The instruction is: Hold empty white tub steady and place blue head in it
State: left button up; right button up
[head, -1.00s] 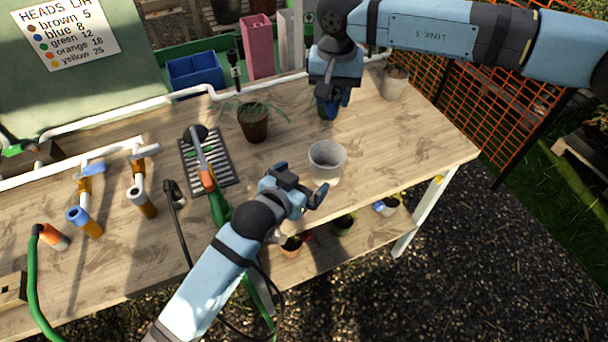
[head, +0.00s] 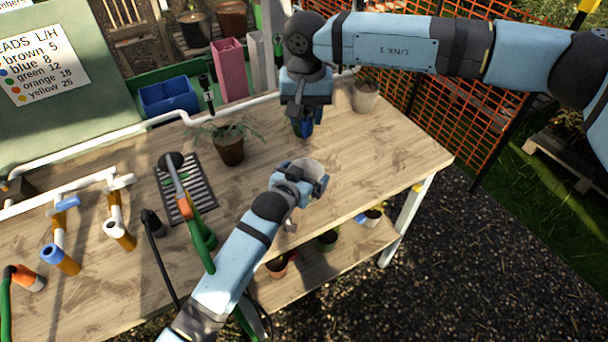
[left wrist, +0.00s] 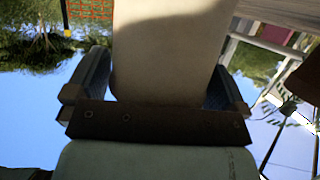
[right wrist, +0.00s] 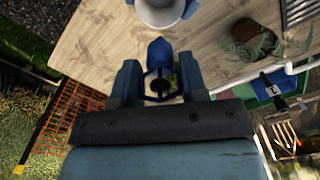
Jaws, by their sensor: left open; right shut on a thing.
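The white tub (head: 313,171) stands on the wooden bench, partly hidden behind my left gripper (head: 305,186). My left gripper is open with its fingers on either side of the tub. In the left wrist view the pale tub wall (left wrist: 170,50) fills the space between the fingers; whether they touch it I cannot tell. My right gripper (head: 304,126) points down above the bench, behind the tub. It is shut on the blue head (right wrist: 160,68), which also shows below the fingers in the head view. The tub rim (right wrist: 161,14) shows at the top of the right wrist view.
A potted plant (head: 230,148) stands left of the tub, and a pale pot (head: 365,96) stands at the back right. A slatted tray (head: 199,180) and pipe fittings (head: 60,258) lie at the left. The bench right of the tub is clear.

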pick_arm(q)
jog(key=c, duration=0.6)
pick_arm(e)
notch_tip(320, 180, down, 13)
jog(key=shift+r, duration=0.15)
dwell(1.2)
jog(key=o, duration=1)
jog(key=shift+c, duration=0.2)
notch_tip(320, 180, up, 12)
jog(key=shift+r, duration=0.1)
